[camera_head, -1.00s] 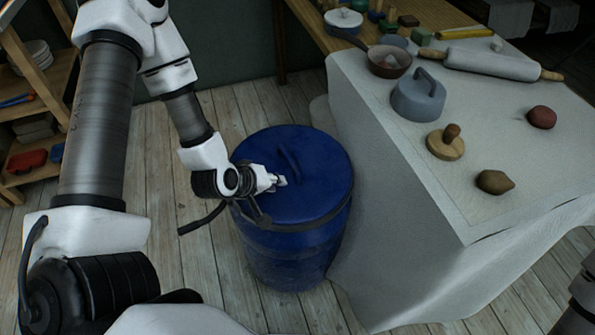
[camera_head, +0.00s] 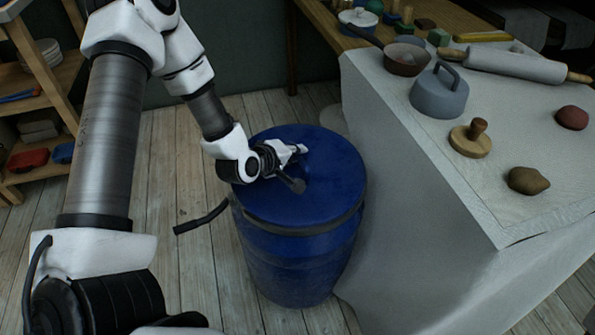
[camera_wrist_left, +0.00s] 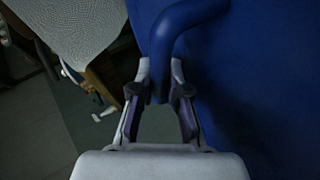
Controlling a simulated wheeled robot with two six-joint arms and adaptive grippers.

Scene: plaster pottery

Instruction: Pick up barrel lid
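The blue round barrel lid (camera_head: 335,180) lies on top of the blue barrel (camera_head: 290,270), beside the white-draped table. My left gripper (camera_head: 302,149) is low over the lid, at its raised handle, which it mostly hides in the head view. In the left wrist view, the curved blue handle (camera_wrist_left: 182,28) reaches down between the fingertips of my left gripper (camera_wrist_left: 160,88). The fingers stand on either side of it, apart, with narrow gaps showing. The flat lid fills the right of that view (camera_wrist_left: 260,90). My right gripper is not in view.
The table (camera_head: 395,170) stands close to the barrel's right side. Shelves (camera_head: 35,140) stand at left, with open floor between.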

